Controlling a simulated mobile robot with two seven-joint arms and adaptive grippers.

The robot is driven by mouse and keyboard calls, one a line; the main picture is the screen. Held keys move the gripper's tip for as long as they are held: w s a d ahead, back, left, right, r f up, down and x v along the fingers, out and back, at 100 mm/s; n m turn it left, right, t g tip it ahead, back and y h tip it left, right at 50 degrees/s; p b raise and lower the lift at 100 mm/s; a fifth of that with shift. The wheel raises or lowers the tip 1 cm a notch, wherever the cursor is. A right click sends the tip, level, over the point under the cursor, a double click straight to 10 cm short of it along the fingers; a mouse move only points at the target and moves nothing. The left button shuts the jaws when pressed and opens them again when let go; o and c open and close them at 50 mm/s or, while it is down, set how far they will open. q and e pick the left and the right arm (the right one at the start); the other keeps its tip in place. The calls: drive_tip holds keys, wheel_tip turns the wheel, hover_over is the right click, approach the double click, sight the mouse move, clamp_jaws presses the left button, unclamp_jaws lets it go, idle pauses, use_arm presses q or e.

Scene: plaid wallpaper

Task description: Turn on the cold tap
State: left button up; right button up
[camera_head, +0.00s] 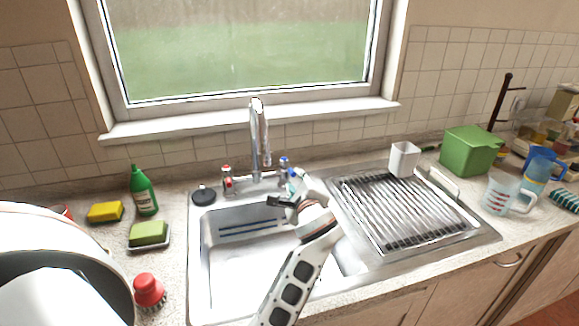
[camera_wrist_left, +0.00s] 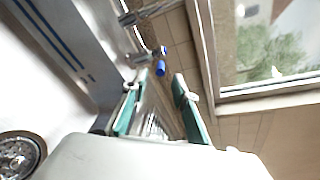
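The cold tap (camera_head: 284,163), with a blue mark on top, stands at the back of the sink, right of the tall chrome spout (camera_head: 259,130). The hot tap (camera_head: 227,177), with a red mark, stands left of the spout. My left gripper (camera_head: 290,188) is just in front of the cold tap and partly hides it. In the left wrist view, the two teal-padded fingers (camera_wrist_left: 159,84) are apart with nothing between them. The cold tap's blue part (camera_wrist_left: 161,66) shows just beyond the fingertips; contact cannot be told. My right gripper is not in view.
The sink (camera_head: 215,270) lies under my left arm. A draining rack (camera_head: 405,212) is to the right, with a white cup (camera_head: 404,159) behind it. A green bottle (camera_head: 144,191), sponges and a red brush (camera_head: 149,291) are left. The window sill (camera_head: 250,120) runs behind the spout.

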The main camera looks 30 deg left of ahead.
sight(293, 175)
use_arm(q)
drive_tip(key=shift+p+x, duration=0.3)
drive_tip(key=shift+x, duration=3.55)
clamp_jaws()
